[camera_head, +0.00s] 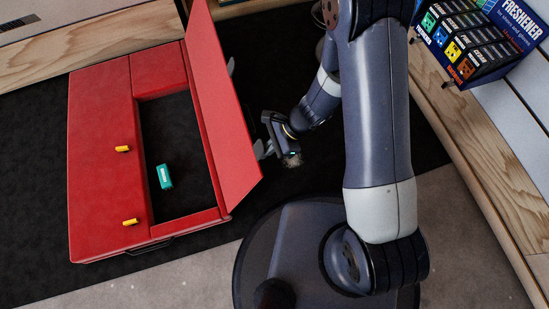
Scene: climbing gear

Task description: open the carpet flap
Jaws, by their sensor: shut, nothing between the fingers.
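A red carpeted box or pad (100,150) lies on the black floor at the left. Its red flap (222,110) stands raised along the right side of a rectangular dark opening (180,145). A small teal block (164,176) lies inside the opening. My gripper (264,152) is just right of the flap's lower right edge, on its outer side. The gripper is shut and empty. Whether its fingertips touch the flap cannot be told, as the flap's edge is close to them.
Two yellow tabs (123,149) sit on the left red panel. A blue freshener display box (480,38) stands on wood at the upper right. Wooden edging (480,150) runs down the right side. Black floor around my gripper is clear.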

